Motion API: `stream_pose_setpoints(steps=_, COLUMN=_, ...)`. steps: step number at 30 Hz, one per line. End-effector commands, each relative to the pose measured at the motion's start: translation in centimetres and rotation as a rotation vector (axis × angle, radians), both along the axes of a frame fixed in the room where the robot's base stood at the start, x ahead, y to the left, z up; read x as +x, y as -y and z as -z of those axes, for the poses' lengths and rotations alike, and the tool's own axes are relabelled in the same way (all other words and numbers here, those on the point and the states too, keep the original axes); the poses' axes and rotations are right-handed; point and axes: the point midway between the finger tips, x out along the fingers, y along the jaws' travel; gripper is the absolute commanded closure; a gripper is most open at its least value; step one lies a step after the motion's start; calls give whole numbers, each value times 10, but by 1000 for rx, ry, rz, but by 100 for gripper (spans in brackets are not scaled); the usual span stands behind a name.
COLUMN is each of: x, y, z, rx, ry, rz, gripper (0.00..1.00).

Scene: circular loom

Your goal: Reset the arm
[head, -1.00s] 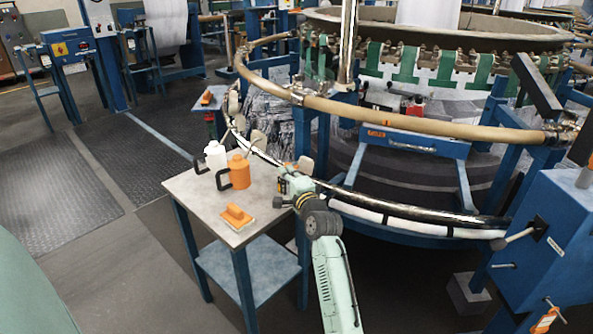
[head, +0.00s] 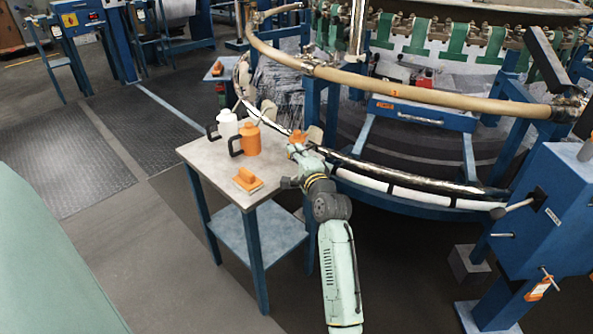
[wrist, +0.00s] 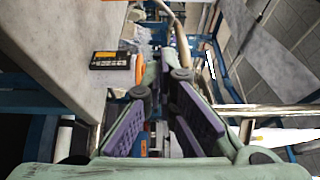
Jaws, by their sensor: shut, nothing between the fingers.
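My gripper (head: 303,152) is at the far right corner of the small work table (head: 208,154), at the end of my pale green arm. In the wrist view my gripper (wrist: 164,76) shows its two fingers with purple inner pads. It is shut and holds nothing. The grey table top (wrist: 60,40) is to its left there, with a black device with yellow keys (wrist: 110,60) and an orange part by its edge. In the head view the fingertips are small and partly hidden.
An orange jug (head: 248,140), a white jug (head: 227,124) and an orange-handled scraper (head: 246,180) stand or lie on the table. Floor left of the table (head: 130,230) is clear.

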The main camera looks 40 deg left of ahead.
Motion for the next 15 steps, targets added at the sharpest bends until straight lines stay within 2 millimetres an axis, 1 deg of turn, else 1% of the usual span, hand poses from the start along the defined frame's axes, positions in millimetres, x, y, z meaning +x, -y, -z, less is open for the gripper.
stream_pose_setpoints(steps=1, x=-9, y=8, z=5, rx=1, ry=-4, rz=1, gripper=100)
stream_pose_setpoints(steps=6, x=-35, y=31, z=4, rx=1, ry=-3, rz=1, gripper=100)
stream_pose_setpoints(steps=10, x=-47, y=42, z=3, rx=-1, ry=-3, rz=2, gripper=100)
stream_pose_setpoints(steps=15, x=-55, y=48, z=2, rx=-2, ry=-2, rz=2, gripper=100)
